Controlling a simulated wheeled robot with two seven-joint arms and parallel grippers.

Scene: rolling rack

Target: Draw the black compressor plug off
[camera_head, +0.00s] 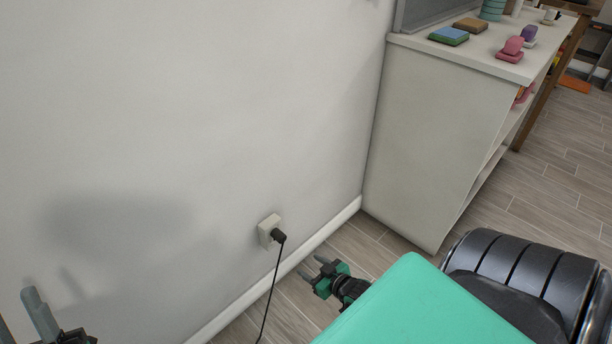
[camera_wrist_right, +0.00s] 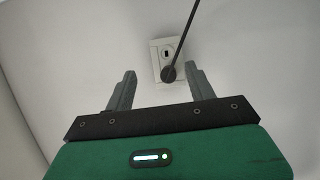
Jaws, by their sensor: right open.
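The black plug (camera_head: 279,236) sits in a white wall outlet (camera_head: 266,229) low on the wall, and its black cord (camera_head: 268,300) hangs down. In the right wrist view the plug (camera_wrist_right: 168,74) shows ahead, between the lines of the two fingers, with the outlet plate (camera_wrist_right: 160,52) behind it. My right gripper (camera_head: 312,269) is open and empty, below and right of the outlet, apart from the plug. It also shows in the right wrist view (camera_wrist_right: 161,85). My left gripper (camera_head: 40,315) shows only partly at the lower left corner, and its jaw state is unclear.
A white shelf unit (camera_head: 425,135) stands to the right against the wall, with small colored items on top. A white baseboard (camera_head: 310,245) runs along the wall. The wood floor (camera_head: 385,235) is clear between the outlet and the shelf.

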